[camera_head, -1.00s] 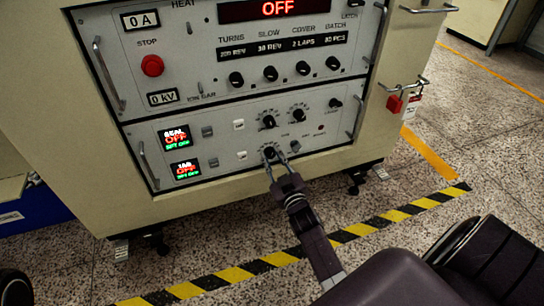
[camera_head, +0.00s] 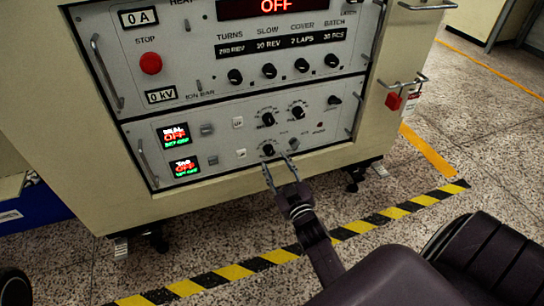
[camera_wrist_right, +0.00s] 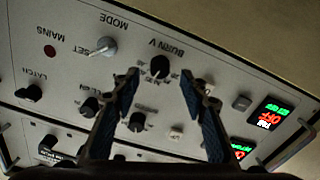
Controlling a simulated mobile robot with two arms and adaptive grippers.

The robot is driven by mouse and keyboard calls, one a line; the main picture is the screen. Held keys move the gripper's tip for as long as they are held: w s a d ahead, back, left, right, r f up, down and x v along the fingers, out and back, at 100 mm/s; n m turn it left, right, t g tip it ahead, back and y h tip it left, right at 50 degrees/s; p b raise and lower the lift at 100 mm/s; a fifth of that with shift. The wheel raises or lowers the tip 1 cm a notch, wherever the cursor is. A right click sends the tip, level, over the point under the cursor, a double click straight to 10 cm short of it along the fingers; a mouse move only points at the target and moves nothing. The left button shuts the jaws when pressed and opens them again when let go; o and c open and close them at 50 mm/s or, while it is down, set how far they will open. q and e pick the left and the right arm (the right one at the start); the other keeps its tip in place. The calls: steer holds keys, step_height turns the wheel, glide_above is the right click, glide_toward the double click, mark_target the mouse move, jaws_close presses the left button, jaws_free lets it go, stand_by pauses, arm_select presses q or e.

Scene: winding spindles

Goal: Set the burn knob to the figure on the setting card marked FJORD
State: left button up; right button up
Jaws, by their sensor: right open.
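The burn knob (camera_head: 268,150) is a small black knob low on the lower control panel. In the right wrist view the panel is upside down, and the knob (camera_wrist_right: 160,66) sits under the label BURN V. Its dial figures are too small to read for certain. My right gripper (camera_head: 279,162) is open and empty, just in front of and below the knob. In the wrist view its two fingers stand apart on either side of the knob, with a gap from it. No card reading FJORD can be made out. My left gripper is not in view.
A grey mode knob (camera_wrist_right: 107,46) is beside the burn knob, and more black knobs (camera_head: 266,119) are above it. A red stop button (camera_head: 151,63) and a red padlock (camera_head: 394,101) are on the machine. Striped tape (camera_head: 233,273) crosses the floor in front.

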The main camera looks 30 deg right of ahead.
steer(key=v, duration=0.7)
steer(key=shift+s, duration=0.2)
